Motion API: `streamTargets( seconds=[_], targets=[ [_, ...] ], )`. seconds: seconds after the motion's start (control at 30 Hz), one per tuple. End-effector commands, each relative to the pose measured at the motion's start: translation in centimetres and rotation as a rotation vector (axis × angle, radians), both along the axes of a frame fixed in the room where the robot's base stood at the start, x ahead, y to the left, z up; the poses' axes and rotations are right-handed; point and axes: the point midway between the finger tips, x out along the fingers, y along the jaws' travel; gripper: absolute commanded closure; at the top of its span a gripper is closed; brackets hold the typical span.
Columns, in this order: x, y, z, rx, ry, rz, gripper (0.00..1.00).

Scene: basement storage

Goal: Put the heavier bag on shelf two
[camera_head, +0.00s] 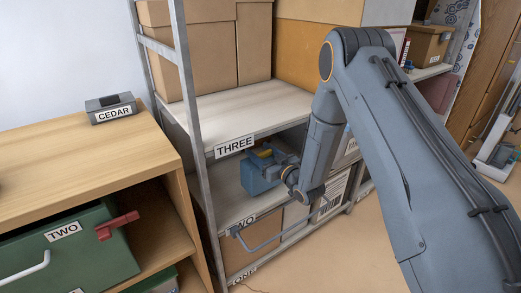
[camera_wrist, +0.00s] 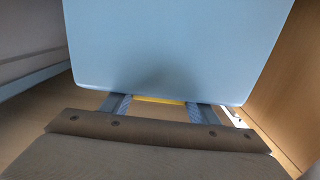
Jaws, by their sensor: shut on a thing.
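A blue bag (camera_head: 257,178) is in the bay above the shelf labelled TWO (camera_head: 232,206), under the shelf labelled THREE. My gripper (camera_head: 267,156) is at the bag's top and shut on it, by a yellow part that looks like its handle. In the wrist view the bag (camera_wrist: 175,50) fills the upper middle as a pale blue face. The gripper's fingers (camera_wrist: 158,105) stand at its edge, with the yellow strip between them. I cannot tell whether the bag's underside touches the shelf. No second bag is clearly visible.
Shelf THREE (camera_head: 235,110) lies close above my gripper, and a metal upright (camera_head: 190,90) stands to the left. Cardboard boxes (camera_head: 205,45) fill the top. A wooden cabinet (camera_head: 85,160) with a green drawer (camera_head: 70,250) and a CEDAR sign (camera_head: 110,112) is at left.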

Motion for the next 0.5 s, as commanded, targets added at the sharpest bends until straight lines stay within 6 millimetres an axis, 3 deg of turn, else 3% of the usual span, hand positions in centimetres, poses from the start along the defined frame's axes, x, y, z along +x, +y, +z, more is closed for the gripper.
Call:
streamTargets(
  seconds=[0.23, 0.5],
  targets=[
    [0.1, 0.0, -2.7, 0.002, -0.005, 0.0, 1.0],
    [0.5, 0.0, -3.2, 0.002, -0.006, 0.0, 1.0]
  ],
)
